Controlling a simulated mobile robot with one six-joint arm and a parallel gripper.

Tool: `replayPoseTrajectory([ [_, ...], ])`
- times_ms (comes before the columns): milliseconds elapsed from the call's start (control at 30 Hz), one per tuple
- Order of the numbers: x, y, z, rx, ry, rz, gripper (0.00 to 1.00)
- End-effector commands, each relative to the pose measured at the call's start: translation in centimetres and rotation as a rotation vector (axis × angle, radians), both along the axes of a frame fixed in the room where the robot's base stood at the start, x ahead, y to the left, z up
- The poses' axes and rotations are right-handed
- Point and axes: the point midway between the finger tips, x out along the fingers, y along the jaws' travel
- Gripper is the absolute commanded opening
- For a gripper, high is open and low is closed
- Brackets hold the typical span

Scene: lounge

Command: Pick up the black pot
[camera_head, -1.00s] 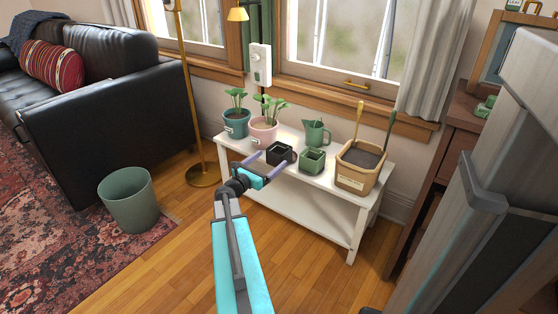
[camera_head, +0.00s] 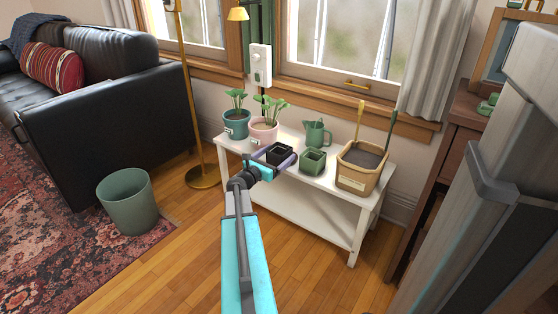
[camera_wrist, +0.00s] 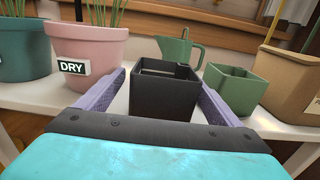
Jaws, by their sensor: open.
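The black pot (camera_head: 279,154) is a small square pot standing upright on the white table (camera_head: 307,202), among the other pots. It fills the middle of the wrist view (camera_wrist: 165,92). My gripper (camera_head: 276,155) is open, with one purple finger on each side of the black pot. In the wrist view the fingers (camera_wrist: 163,92) flank the pot, with a visible gap on the left and a narrower one on the right. The pot's lower front is partly hidden by the gripper's dark body.
A pink pot (camera_wrist: 88,55) labelled DRY stands close on the left, with a teal pot (camera_head: 236,123) beyond it. A green square pot (camera_head: 313,162) is close on the right, then a tan planter (camera_head: 360,167). A green watering can (camera_head: 317,134) stands behind.

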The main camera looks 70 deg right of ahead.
Motion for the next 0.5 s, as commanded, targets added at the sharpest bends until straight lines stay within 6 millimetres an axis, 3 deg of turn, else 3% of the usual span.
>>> replayPoseTrajectory([
  [500,-1.5,-4.4,-0.3,0.0,0.0,-0.001,0.88],
])
